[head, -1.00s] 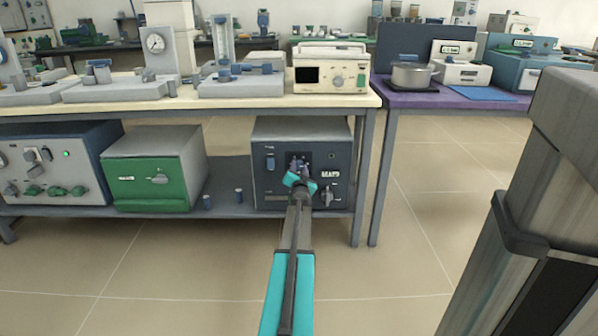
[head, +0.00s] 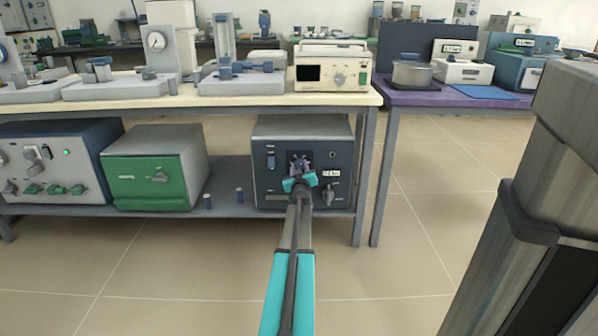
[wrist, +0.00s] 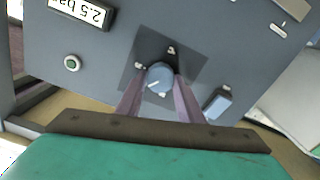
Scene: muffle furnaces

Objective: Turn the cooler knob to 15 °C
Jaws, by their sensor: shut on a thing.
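A dark blue-grey box (head: 262,185) stands on the lower shelf. Its display (head: 331,173) also shows upside down in the wrist view (wrist: 80,12) and reads about 2.5 bar, not a temperature. A round blue knob (wrist: 159,76) with a pale pointer mark sits on a dark square plate on its front. My gripper (head: 300,170) is shut on this knob, one finger on each side. In the head view the gripper mostly hides the knob. No display in °C is legible, so I cannot tell which thing is the cooler.
A blue rocker switch (wrist: 218,103) and a green button (wrist: 72,63) flank the knob. A second knob (head: 328,193) sits low right on the box. A green-fronted box (head: 150,180) stands left. Bench legs (head: 363,190) stand right; the floor in front is open.

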